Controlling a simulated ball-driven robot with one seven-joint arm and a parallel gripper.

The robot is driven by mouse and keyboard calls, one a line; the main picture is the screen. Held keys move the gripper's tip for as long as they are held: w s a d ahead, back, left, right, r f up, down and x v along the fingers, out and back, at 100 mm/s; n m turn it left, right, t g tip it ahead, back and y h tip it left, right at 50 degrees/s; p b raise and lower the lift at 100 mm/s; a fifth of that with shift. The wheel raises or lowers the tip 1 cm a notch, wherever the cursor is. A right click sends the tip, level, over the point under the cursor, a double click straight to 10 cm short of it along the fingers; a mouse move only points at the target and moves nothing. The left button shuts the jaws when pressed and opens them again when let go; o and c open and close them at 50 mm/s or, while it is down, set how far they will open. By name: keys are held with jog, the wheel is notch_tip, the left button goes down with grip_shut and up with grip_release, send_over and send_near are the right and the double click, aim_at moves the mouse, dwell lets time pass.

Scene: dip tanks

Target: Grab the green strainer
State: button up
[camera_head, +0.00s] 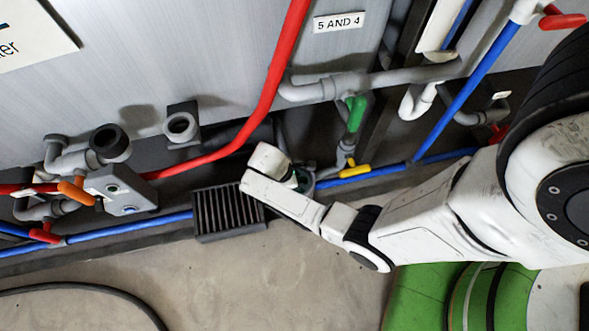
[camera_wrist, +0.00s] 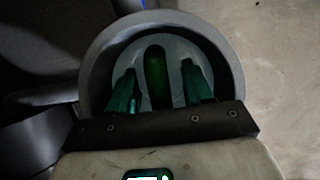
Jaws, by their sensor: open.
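In the wrist view, the green strainer (camera_wrist: 156,78) shows as a dark green upright piece inside a round grey housing (camera_wrist: 233,75). My gripper (camera_wrist: 159,68) is open, with one teal finger on the left of the green piece and one on the right. Dark gaps show between the fingers and the piece, and the fingers reach inside the housing's rim. In the head view, my arm's end covers most of the housing, and only a little green shows there beside my wrist. I cannot see how deep the fingertips are.
A dark ribbed grate (camera_head: 228,211) lies left of my wrist. A green valve handle (camera_head: 355,113) and a yellow handle (camera_head: 354,171) are close behind. Red pipe (camera_head: 262,105) and blue pipe (camera_head: 130,227) run along the tank wall. Bare floor (camera_head: 250,285) is in front.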

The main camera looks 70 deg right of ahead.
jog(key=shift+c, duration=0.3)
grip_shut()
jog(key=shift+r, duration=0.15)
